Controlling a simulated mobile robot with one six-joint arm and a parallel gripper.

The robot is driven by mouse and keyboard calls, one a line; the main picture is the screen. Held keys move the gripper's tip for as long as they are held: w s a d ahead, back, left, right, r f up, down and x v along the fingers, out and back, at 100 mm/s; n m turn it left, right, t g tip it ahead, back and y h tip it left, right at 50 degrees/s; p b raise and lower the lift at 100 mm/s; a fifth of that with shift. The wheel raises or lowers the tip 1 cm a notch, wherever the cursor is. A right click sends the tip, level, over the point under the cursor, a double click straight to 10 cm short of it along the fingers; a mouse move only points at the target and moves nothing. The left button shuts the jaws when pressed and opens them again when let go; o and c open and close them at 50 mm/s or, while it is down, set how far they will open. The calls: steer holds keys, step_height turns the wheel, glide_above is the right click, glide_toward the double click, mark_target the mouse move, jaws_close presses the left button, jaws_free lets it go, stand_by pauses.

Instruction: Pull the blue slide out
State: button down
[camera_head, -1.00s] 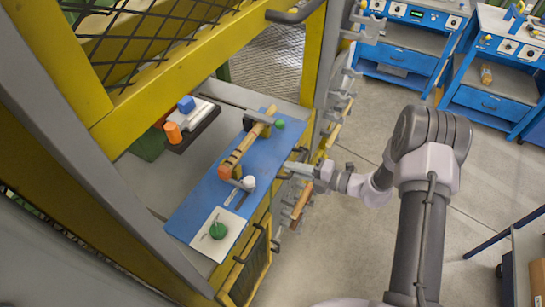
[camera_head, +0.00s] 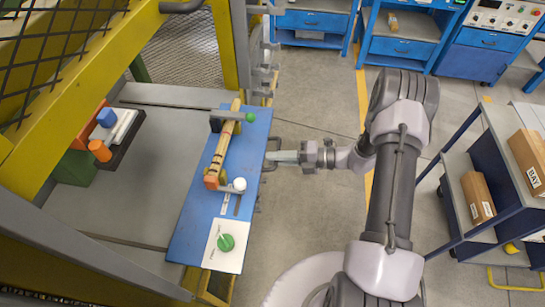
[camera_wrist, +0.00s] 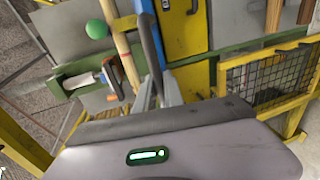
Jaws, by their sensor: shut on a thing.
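The blue slide (camera_head: 187,222) is a long flat plate on the grey bed at the middle left of the head view. It carries a turned wooden piece (camera_head: 221,150), a green knob (camera_head: 250,117), a white knob (camera_head: 240,184) and a white card with a green knob (camera_head: 226,243). A handle sits on its right edge. My gripper (camera_head: 273,157) is shut on this handle, coming from the right. In the wrist view the dark handle bar (camera_wrist: 150,42) stands between my fingers (camera_wrist: 157,92); the wooden piece (camera_wrist: 122,48) is just left of it.
The yellow frame (camera_head: 229,45) rises behind. A shelf cart with a box (camera_head: 478,197) stands at right. The floor (camera_head: 310,215) between is clear.

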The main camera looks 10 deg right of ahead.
steer(key=shift+d+f, duration=0.1)
steer(key=c, duration=1.7)
jaws_free()
steer(key=shift+c, duration=0.2)
steer(key=shift+d, duration=0.2)
steer(key=p+v, duration=0.2)
steer(key=v, duration=1.5)
steer(key=shift+d, duration=0.25)
steer(key=shift+s, duration=0.1)
